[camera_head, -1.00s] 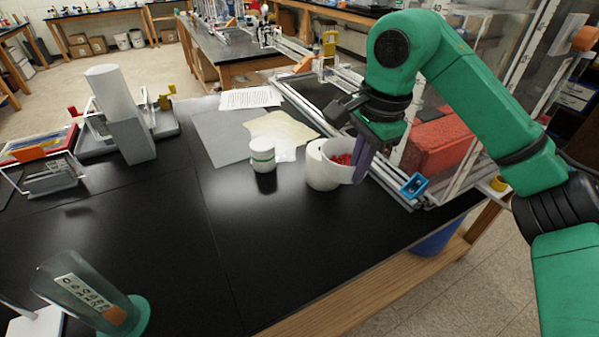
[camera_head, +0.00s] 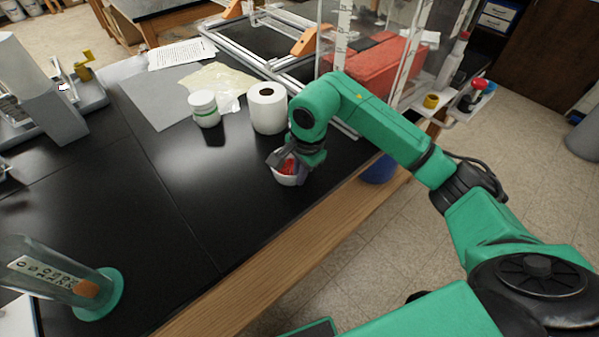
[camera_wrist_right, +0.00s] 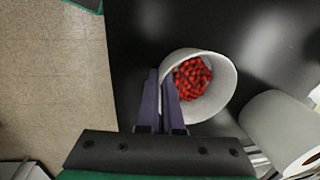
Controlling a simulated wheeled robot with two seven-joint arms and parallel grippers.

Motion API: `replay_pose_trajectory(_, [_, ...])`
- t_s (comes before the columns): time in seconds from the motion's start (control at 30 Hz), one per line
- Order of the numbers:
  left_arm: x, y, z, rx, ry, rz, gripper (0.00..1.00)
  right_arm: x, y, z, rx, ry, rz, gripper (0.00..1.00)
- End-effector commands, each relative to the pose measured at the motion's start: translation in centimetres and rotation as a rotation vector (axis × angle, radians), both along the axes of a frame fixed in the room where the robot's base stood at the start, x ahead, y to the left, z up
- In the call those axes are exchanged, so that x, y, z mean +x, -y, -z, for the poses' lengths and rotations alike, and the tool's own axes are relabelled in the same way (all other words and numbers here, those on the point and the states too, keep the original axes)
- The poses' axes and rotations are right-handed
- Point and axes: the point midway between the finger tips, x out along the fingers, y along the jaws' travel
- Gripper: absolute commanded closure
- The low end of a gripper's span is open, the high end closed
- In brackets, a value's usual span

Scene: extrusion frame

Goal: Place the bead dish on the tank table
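The bead dish (camera_head: 279,179) is a small white dish holding red beads, near the front edge of the black table in the head view. It also shows in the right wrist view (camera_wrist_right: 224,78), with its opening towards the camera. My right gripper (camera_head: 293,165) is shut on the dish's wall. In the wrist view its two purple fingers (camera_wrist_right: 161,98) are close together at the rim. I cannot tell how far the dish is above the black tabletop (camera_head: 225,215). A clear tank-like enclosure (camera_head: 400,65) stands behind my right arm. My left gripper is not in view.
A white paper roll (camera_head: 267,108) stands behind the dish, with a white jar (camera_head: 204,108) to its left. An aluminium frame (camera_head: 262,62) lies farther back. A glass cylinder with a green base (camera_head: 98,294) is at front left. The middle of the tabletop is clear.

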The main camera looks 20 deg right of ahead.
Motion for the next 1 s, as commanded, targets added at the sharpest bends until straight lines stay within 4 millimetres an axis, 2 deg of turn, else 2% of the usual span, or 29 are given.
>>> replay_pose_trajectory(0.03, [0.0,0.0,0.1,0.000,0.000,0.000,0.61,0.0,0.0,0.1,-0.001,-0.002,0.000,1.00])
replay_pose_trajectory(0.07, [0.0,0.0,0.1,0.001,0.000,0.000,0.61,0.0,0.0,0.1,-0.001,-0.003,0.000,0.93])
replay_pose_trajectory(0.13, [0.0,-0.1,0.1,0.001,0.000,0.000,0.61,0.0,0.0,0.1,-0.001,-0.003,0.000,0.66])
replay_pose_trajectory(0.17, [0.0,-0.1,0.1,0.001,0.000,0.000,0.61,0.0,0.0,0.1,-0.001,-0.003,0.000,0.64])
replay_pose_trajectory(0.57, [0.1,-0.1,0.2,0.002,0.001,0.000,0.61,0.0,0.0,-0.6,-0.001,0.000,0.000,0.64])
replay_pose_trajectory(0.67, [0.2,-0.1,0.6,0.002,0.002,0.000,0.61,-0.2,0.1,-1.9,0.000,0.002,-0.001,0.64])
replay_pose_trajectory(0.77, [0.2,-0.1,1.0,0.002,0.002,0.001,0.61,-0.4,0.3,-4.2,-0.001,0.005,0.001,0.64])
replay_pose_trajectory(1.0, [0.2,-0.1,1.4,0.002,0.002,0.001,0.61,-1.2,0.8,-10.4,-0.003,0.003,0.001,0.64])
